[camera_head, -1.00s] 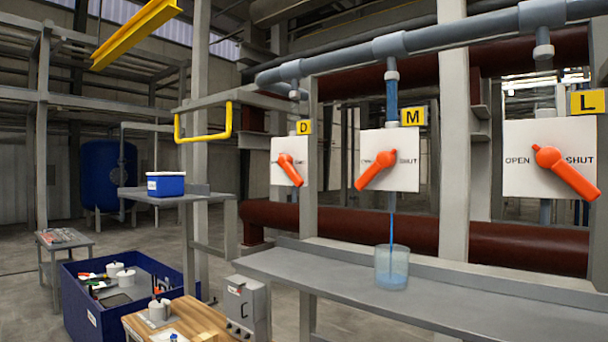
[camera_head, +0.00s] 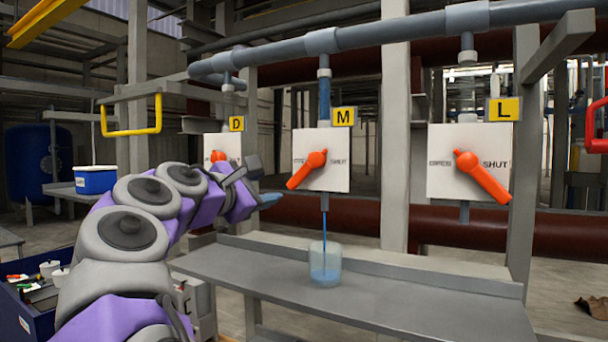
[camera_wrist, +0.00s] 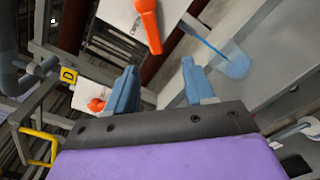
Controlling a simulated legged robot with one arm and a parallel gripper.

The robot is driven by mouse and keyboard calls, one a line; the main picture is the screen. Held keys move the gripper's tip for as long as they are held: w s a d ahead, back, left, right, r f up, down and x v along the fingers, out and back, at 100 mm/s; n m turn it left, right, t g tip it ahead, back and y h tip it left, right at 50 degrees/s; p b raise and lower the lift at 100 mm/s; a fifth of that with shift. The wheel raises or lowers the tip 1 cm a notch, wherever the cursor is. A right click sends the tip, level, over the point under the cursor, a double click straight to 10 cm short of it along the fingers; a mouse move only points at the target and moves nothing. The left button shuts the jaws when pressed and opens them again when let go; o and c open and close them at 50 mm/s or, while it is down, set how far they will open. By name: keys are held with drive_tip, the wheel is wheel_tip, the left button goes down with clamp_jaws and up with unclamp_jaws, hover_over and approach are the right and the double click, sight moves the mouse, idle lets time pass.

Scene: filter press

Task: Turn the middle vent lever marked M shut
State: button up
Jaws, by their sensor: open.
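The M lever (camera_head: 307,170) is orange on a white plate (camera_head: 338,178) under a yellow M sign (camera_head: 343,117). Its handle points down and left, toward the OPEN side; SHUT is printed at the right. A blue stream (camera_head: 325,228) runs from the pipe below into a clear beaker (camera_head: 325,264) holding blue liquid. My gripper (camera_head: 262,184) is open and empty, left of the M plate and apart from it. In the wrist view, the lever (camera_wrist: 148,25) shows beyond the open fingers (camera_wrist: 160,70), with the beaker (camera_wrist: 233,62) at right.
The D lever (camera_head: 219,157) is partly hidden behind my arm. The L lever (camera_head: 482,177) at right points down and right. A grey shelf (camera_head: 400,295) runs below the plates. A yellow rail (camera_head: 131,130) and blue box (camera_head: 95,180) are at left.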

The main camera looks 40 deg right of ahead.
drive_tip(key=a+r, duration=0.1)
drive_tip(key=a, duration=0.1)
approach(297, 176)
drive_tip(key=x, duration=0.3)
drive_tip(key=s+x, duration=0.1)
drive_tip(key=shift+w+d+f, duration=0.2)
drive_tip(key=shift+d+f, duration=0.1)
drive_tip(key=shift+d, duration=0.25)
drive_tip(key=shift+w+d, duration=0.2)
drive_tip(key=shift+w+r+n, duration=0.2)
drive_tip(key=shift+w+n, duration=0.1)
drive_tip(key=shift+w, duration=0.1)
drive_tip(key=shift+w+d+r, duration=0.1)
drive_tip(key=shift+w+d, duration=0.2)
drive_tip(key=shift+d, duration=0.15)
drive_tip(key=x, duration=0.3)
drive_tip(key=s+x, duration=0.1)
drive_tip(key=x, duration=0.1)
drive_tip(key=shift+w+d+f+p, duration=0.2)
drive_tip(key=shift+d+p, duration=0.1)
drive_tip(key=shift+d, duration=0.1)
drive_tip(key=shift+a+r, duration=0.25)
drive_tip(key=shift+a, duration=0.85)
drive_tip(key=shift+c, duration=0.9)
drive_tip(key=shift+d+f, duration=0.1)
drive_tip(key=shift+d, duration=0.6)
drive_tip(key=c, duration=0.4)
clamp_jaws()
